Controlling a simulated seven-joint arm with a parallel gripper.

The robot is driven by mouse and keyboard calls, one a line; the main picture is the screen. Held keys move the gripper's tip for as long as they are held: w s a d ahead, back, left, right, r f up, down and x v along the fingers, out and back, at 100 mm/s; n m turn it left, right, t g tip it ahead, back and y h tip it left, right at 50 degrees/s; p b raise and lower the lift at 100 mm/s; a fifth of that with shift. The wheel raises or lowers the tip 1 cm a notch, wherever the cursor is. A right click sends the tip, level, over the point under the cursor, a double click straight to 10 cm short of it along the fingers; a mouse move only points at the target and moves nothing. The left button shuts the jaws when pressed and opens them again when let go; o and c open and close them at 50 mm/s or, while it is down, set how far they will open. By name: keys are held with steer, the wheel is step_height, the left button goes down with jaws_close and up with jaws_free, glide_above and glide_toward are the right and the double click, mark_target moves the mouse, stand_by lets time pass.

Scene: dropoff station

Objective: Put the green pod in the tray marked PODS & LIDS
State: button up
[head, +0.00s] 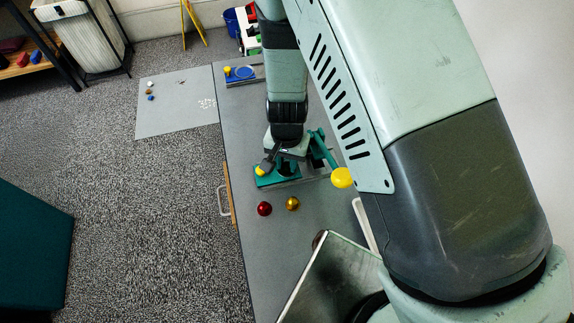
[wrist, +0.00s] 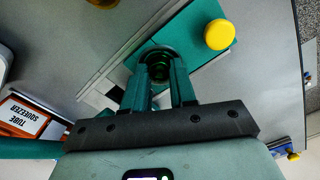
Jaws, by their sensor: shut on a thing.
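My gripper (wrist: 160,60) points down at the teal device on the table, its two teal fingers shut on a dark green round thing, the green pod (wrist: 158,72), in the wrist view. The pod sits over or in the teal device (wrist: 200,45); I cannot tell if it is clear of it. In the head view my wrist is over the teal device (head: 264,181) and hides the pod and fingertips. No tray with a readable PODS & LIDS mark shows.
A red ball (head: 264,208) and a gold ball (head: 292,203) lie just in front of the device. A yellow-ended lever (head: 342,177) sticks out to its right. A TUBE SQUEEZER label (wrist: 25,118) shows at left.

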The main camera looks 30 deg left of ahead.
mark_target(287, 167)
steer(key=shift+r, duration=0.1)
steer(key=shift+r, duration=2.4)
